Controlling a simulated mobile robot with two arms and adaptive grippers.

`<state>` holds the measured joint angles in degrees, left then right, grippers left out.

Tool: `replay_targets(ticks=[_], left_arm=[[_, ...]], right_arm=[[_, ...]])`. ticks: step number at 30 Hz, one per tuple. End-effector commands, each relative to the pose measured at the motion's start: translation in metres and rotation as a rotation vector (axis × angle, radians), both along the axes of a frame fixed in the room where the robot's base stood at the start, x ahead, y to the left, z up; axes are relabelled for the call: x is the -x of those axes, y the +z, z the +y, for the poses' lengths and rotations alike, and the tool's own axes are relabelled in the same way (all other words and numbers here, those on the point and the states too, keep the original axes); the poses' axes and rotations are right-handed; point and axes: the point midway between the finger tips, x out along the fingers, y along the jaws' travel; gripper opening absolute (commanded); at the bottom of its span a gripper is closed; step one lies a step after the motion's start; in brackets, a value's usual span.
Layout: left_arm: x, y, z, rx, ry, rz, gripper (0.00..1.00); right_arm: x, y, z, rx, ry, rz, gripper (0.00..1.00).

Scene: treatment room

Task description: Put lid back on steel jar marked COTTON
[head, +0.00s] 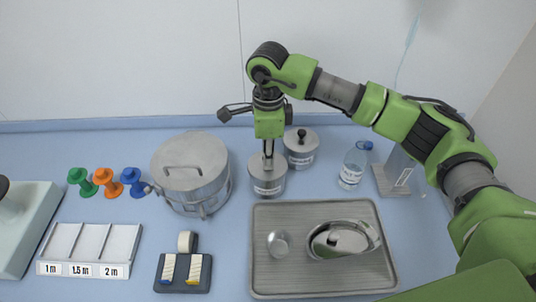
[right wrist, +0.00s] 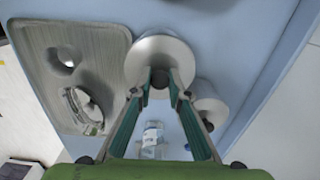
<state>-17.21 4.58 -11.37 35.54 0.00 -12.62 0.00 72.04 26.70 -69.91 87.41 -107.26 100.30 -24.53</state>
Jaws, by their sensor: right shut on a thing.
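My right gripper (head: 268,157) points straight down over the front steel jar (head: 267,186), which has a white label too small to read surely. It is shut on the dark knob of a round steel lid (right wrist: 160,50). The lid lies over the mouth of this jar; I cannot tell whether it rests fully on the rim. A second steel jar (head: 300,157) stands just behind to the right, with its own black-knobbed lid on; it also shows in the right wrist view (right wrist: 209,106). My left gripper is not in view.
A steel tray (head: 262,283) with a small bowl (head: 278,243) and a kidney dish (head: 343,239) lies in front. A large lidded pot (head: 192,172) stands left of the jars. A bottle (head: 353,165) and a stand (head: 393,178) are to the right.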

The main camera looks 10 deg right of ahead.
Motion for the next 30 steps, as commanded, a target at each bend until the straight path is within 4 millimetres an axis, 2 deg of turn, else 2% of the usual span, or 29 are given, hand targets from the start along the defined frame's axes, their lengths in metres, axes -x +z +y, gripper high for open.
replay_targets(ticks=[30], left_arm=[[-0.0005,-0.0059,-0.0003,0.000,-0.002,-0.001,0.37]], right_arm=[[0.0001,0.0003,-0.0002,0.000,0.000,0.000,0.00]])
